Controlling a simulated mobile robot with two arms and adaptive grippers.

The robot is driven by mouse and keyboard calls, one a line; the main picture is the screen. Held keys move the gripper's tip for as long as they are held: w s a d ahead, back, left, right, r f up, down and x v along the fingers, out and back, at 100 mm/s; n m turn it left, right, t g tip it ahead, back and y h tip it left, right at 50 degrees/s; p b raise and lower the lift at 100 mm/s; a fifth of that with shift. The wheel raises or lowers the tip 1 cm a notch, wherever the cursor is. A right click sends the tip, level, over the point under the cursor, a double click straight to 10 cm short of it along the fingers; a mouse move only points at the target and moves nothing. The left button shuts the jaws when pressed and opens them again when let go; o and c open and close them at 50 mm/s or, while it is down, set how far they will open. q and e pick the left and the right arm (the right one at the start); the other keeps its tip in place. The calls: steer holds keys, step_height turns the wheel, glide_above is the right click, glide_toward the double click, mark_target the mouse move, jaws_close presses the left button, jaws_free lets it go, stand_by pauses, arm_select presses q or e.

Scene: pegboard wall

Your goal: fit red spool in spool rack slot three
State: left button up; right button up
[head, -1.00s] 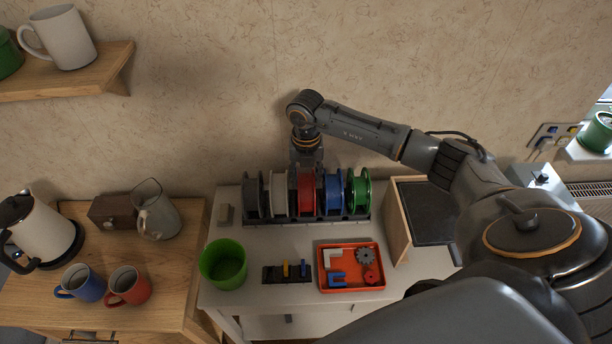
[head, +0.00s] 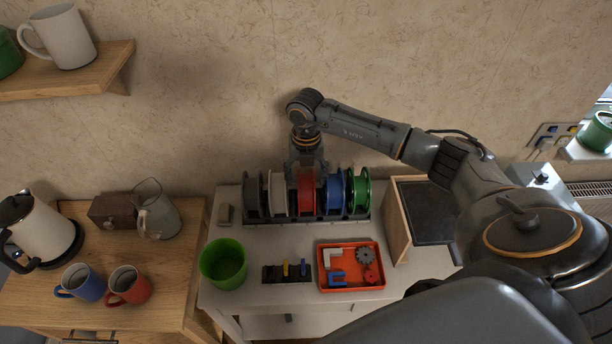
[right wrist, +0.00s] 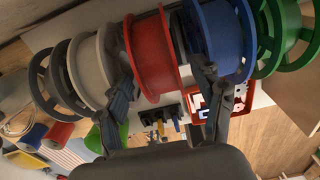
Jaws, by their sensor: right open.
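The red spool (head: 307,196) stands upright in the spool rack (head: 334,217), third from the left, between the white spool (head: 278,193) and the blue spool (head: 334,193). It also shows at the top middle of the right wrist view (right wrist: 153,52). My right gripper (head: 304,174) is above the rack at the red spool. In the right wrist view its fingers (right wrist: 163,92) are spread apart, one on each side of the red spool and clear of its rims. The spool's base is hidden in the head view. My left gripper is not in view.
A dark grey spool (head: 253,196) and a green spool (head: 359,190) stand at the rack's ends. In front are a green cup (head: 223,264), a dark block (head: 287,273) with small pegs and an orange tray (head: 351,284) of parts. A wooden-sided box (head: 397,226) stands right of the rack.

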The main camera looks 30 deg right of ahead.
step_height(320, 180, up, 12)
stand_by(0.4)
stand_by(0.5)
